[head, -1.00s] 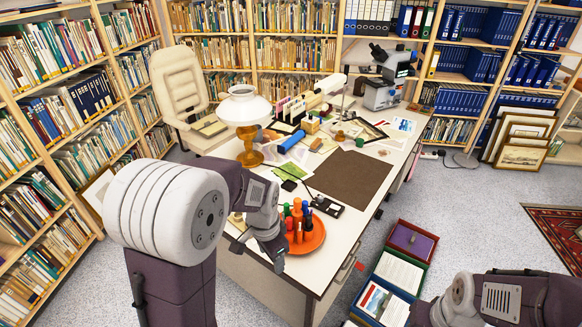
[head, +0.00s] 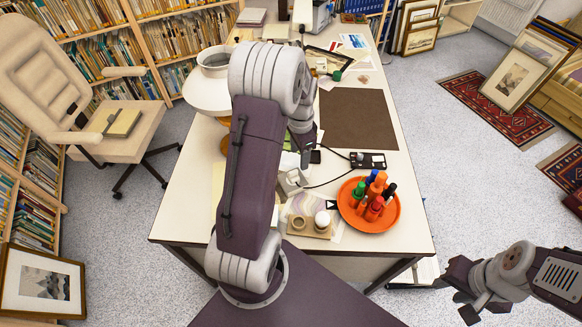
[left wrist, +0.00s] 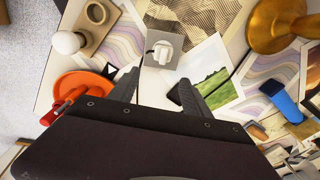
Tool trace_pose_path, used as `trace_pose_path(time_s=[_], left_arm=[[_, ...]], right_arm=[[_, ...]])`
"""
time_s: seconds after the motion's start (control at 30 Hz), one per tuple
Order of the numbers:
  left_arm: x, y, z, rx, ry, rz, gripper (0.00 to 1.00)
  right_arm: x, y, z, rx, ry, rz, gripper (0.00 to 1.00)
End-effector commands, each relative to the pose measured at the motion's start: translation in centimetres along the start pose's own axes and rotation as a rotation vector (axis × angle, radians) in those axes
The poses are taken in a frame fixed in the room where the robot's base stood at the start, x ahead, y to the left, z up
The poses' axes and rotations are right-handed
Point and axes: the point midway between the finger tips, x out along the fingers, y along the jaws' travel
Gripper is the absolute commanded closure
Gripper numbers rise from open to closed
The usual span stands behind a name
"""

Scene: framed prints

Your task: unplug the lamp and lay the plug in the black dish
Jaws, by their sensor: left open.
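The lamp has a white shade (head: 208,94) and an amber base, which shows in the left wrist view (left wrist: 272,25). A white plug (left wrist: 162,50) sits in a pale square socket on the desk. In the head view, white parts there (head: 293,182) are partly hidden by my arm. My left gripper (left wrist: 160,88) is open above the desk, its fingers apart and empty, with the plug ahead between them. A black rectangular holder (head: 368,160) lies near a dark cable; I cannot tell whether it is the black dish. My right gripper (head: 457,298) hangs off the desk, its fingers apart.
An orange tray (head: 350,213) with several coloured bottles stands near the desk's front right. A wooden block (head: 296,225) and a white bulb (head: 322,219) are left of it. A brown mat (head: 358,120) lies bare behind. Papers and a blue cylinder (left wrist: 286,100) lie near the lamp.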

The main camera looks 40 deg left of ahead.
Motion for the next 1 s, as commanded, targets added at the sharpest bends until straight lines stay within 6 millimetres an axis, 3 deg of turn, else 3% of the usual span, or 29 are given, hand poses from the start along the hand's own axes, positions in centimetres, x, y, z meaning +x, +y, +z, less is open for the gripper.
trace_pose_path(time_s=[0.2, 0.67, 1.0], left_arm=[[1.3, -0.5, 1.7, -0.045, -0.019, 0.023, 0.44], [1.8, -0.6, 1.8, -0.049, -0.019, 0.022, 0.44], [6.0, -0.5, 1.9, -0.049, -0.019, 0.022, 0.44]], right_arm=[[0.3, 0.0, 0.0, 0.000, 0.001, 0.000, 0.64], [0.7, 0.0, 0.1, 0.000, 0.000, 0.000, 0.64], [4.9, 0.1, 0.5, 0.000, 0.000, 0.000, 0.64]])
